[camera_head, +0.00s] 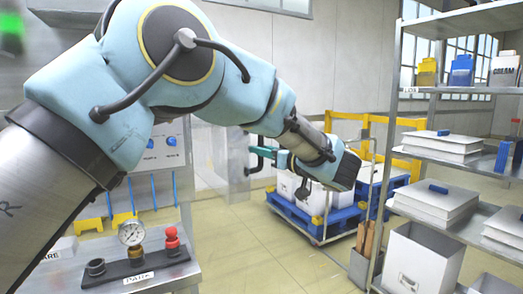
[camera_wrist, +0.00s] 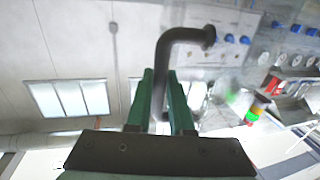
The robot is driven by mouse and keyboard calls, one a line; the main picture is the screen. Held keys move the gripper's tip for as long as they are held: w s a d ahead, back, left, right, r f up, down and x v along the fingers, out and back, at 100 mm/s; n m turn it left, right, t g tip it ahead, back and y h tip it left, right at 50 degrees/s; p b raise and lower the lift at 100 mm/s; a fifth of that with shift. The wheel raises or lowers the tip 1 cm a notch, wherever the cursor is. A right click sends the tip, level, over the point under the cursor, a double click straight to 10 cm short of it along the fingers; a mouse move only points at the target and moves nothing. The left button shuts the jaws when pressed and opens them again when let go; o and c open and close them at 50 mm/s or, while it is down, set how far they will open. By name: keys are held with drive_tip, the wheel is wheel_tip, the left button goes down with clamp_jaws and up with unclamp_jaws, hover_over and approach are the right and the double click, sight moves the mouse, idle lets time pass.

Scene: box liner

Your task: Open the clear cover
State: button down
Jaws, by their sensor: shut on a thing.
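The clear cover (camera_head: 226,160) is a see-through upright panel right of the control cabinet in the head view. It appears to stand out from the cabinet front; its exact angle is unclear. In the wrist view it is a faint pane (camera_wrist: 240,70). Its dark bent handle (camera_wrist: 180,36) runs down between my green fingers. My gripper (camera_wrist: 160,95) is shut on this handle. In the head view my gripper (camera_head: 258,150) reaches left to the cover's right edge, and my arm hides part of the cabinet.
The cabinet (camera_head: 160,150) carries blue knobs, and a pressure gauge (camera_head: 131,233) stands on its ledge. A blue trolley (camera_head: 322,222) with white boxes stands behind my gripper. A shelf rack (camera_head: 440,152) fills the right side. Floor (camera_head: 245,250) between cabinet and rack is clear.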

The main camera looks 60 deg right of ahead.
drive_tip(key=shift+w+r, duration=0.1)
drive_tip(key=shift+r, duration=0.05)
drive_tip(key=c, duration=0.8)
unclamp_jaws()
drive_tip(key=b+v, duration=0.3)
drive_tip(key=v, duration=0.8)
